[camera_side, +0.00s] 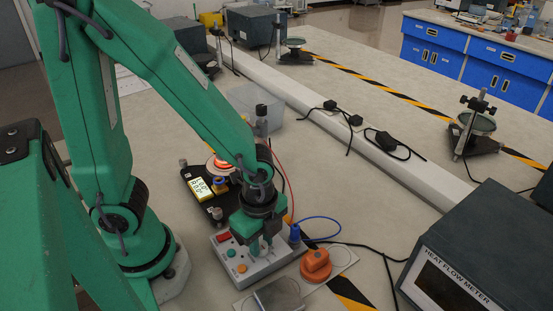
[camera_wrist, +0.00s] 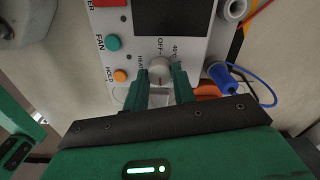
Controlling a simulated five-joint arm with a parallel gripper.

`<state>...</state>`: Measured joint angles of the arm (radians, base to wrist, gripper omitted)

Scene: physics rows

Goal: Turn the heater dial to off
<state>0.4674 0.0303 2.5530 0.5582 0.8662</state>
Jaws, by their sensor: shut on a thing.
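The heater dial (camera_wrist: 159,69) is a small pale knob on the light grey control box (camera_wrist: 106,20), with OFF printed just above it and 40°C to its upper right. My gripper (camera_wrist: 160,76) is shut on the dial, one green finger on each side. The dial's pointer is too small to read with certainty. In the side view, my gripper (camera_side: 260,246) reaches down onto the control box (camera_side: 262,268), and the dial is hidden between the fingers.
A teal FAN button (camera_wrist: 113,43) and an orange HOLD button (camera_wrist: 120,76) sit left of the dial. A blue plug (camera_wrist: 223,78) with a cable is close on the right. An orange knobbed object (camera_side: 316,264) stands beside the box; a heat flow meter (camera_side: 470,262) is farther right.

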